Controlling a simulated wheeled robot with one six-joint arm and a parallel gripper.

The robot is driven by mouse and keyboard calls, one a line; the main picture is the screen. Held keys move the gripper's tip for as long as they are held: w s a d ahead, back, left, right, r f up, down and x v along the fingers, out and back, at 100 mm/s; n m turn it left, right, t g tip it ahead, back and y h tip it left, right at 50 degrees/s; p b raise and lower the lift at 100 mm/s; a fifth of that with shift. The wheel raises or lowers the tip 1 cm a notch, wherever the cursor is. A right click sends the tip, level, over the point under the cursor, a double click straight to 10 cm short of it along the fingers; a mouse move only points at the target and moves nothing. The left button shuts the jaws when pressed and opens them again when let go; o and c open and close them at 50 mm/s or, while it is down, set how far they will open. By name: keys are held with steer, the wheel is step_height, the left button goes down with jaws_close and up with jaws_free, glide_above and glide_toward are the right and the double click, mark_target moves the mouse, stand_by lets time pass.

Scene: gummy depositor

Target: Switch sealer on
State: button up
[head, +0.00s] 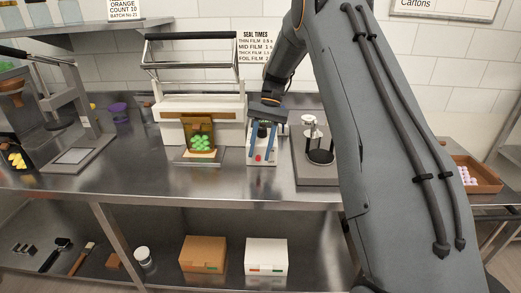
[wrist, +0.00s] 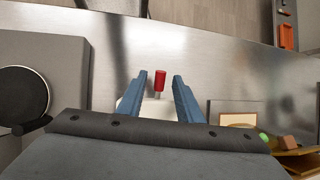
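The sealer (head: 178,106) is a white machine on the steel counter with a dark raised frame. To its right stands a narrow white switch box (head: 262,165) with a red switch (head: 258,157) near its front. My gripper (head: 261,150) points down over this box, its two blue fingers apart. In the wrist view the red switch (wrist: 160,80) appears as a short red cylinder on a thin stem, between my open fingertips (wrist: 167,82) with gaps visible on both sides. Part of the white box (wrist: 130,103) is hidden by the fingers.
A pouch of green gummies (head: 201,143) stands in front of the sealer, left of the box. A grey device with a round black plate (head: 318,160) stands close on the right. The counter's front edge (head: 150,192) is clear.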

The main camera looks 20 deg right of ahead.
steer(key=shift+r, duration=0.1)
steer(key=b+v, duration=0.2)
steer(key=v, duration=0.5)
steer(key=shift+w+d+r+b, duration=0.15)
steer(key=shift+r+b, duration=0.1)
steer(key=shift+b, duration=0.05)
steer(key=s+a+f+n+t+h, duration=0.1)
steer(key=s+f+t, duration=0.1)
steer(key=s, duration=0.8)
steer(key=s+a+f+n+t+h, duration=0.1)
steer(key=s+f, duration=0.3)
steer(key=s, duration=0.6)
steer(key=s+a+f+n+t+h, duration=0.1)
steer(key=s+f+n+t+h, duration=0.1)
steer(key=s, duration=0.8)
steer(key=shift+a+f+t, duration=0.4)
steer(key=shift+f, duration=0.3)
